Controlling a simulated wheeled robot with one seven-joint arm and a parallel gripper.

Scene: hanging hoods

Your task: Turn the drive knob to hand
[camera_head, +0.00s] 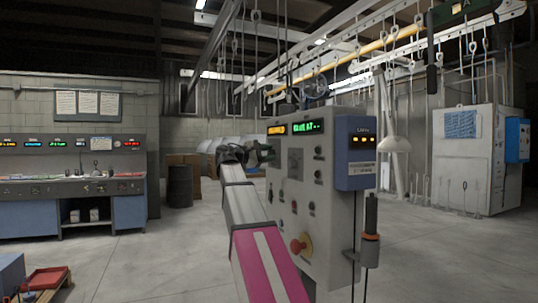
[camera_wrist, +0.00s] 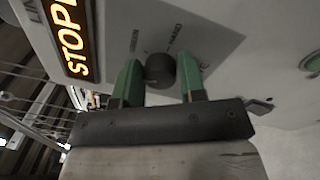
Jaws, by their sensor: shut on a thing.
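The drive knob (camera_wrist: 160,71) is a round black knob on a dark grey plate. Printed labels sit around it, one of them at the upper right seeming to read HAND. I cannot clearly tell which label the knob points to. My gripper (camera_wrist: 159,76) has its two green fingers on either side of the knob and is shut on it. In the head view my gripper (camera_head: 266,154) is at the upper left face of the grey control cabinet (camera_head: 335,215), and the knob is hidden behind it there.
An orange display (camera_wrist: 70,35) beside the plate starts with STOP. The cabinet carries a green display (camera_head: 307,126), a red knob (camera_head: 300,244) on yellow and a blue box (camera_head: 356,155). Hooks hang from overhead rails.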

